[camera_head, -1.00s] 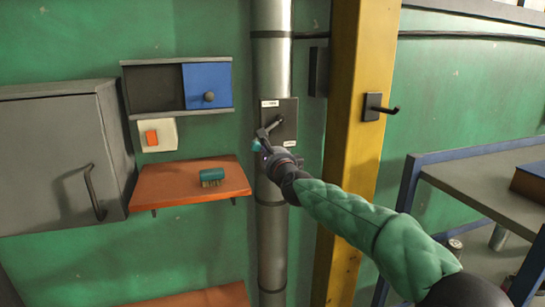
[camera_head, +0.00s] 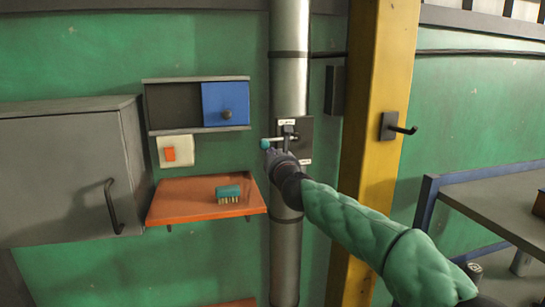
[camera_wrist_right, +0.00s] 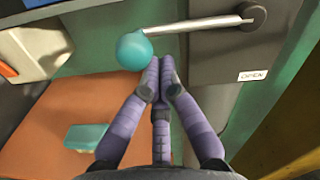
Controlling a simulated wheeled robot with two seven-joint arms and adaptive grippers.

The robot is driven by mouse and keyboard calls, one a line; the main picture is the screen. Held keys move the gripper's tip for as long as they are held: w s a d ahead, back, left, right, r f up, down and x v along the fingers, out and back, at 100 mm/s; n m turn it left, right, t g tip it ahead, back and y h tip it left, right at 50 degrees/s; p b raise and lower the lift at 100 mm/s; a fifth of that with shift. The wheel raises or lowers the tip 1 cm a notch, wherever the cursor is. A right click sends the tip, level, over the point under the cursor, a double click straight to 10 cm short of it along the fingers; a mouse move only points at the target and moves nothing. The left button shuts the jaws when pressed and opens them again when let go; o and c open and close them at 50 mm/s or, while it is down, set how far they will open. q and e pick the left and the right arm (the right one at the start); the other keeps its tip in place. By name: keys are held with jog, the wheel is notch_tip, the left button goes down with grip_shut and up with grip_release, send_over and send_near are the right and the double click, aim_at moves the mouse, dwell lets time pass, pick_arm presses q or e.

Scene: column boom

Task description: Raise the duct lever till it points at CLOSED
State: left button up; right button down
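The duct lever is a pale rod (camera_wrist_right: 190,23) with a teal ball knob (camera_head: 265,144); the knob also shows in the right wrist view (camera_wrist_right: 133,50). It pivots on a dark plate (camera_head: 304,140) on the metal duct (camera_head: 289,70) and points left, close to level. The plate has a small upper label, too small to read, and a lower label (camera_wrist_right: 253,75) reading OPEN. My right gripper (camera_head: 276,153) is just below the rod beside the knob. In the wrist view its fingertips (camera_wrist_right: 160,66) are together with nothing seen between them; contact with the lever is unclear. My left gripper is out of view.
Left of the duct are an orange shelf (camera_head: 190,205) with a teal brush (camera_head: 229,193), an orange switch (camera_head: 170,154), a blue sliding panel (camera_head: 225,104) and a grey cabinet (camera_head: 60,180). A yellow post (camera_head: 378,110) with a hook (camera_head: 400,129) stands right.

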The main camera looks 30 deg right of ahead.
dwell(0.6)
notch_tip(320, 180, down, 4)
jog(key=d+b, duration=0.2)
jog(key=b, duration=0.2)
jog(key=v, duration=0.9)
jog(key=shift+r+b, duration=0.3)
jog(key=shift+r, duration=0.05)
jog(key=shift+a, duration=0.1)
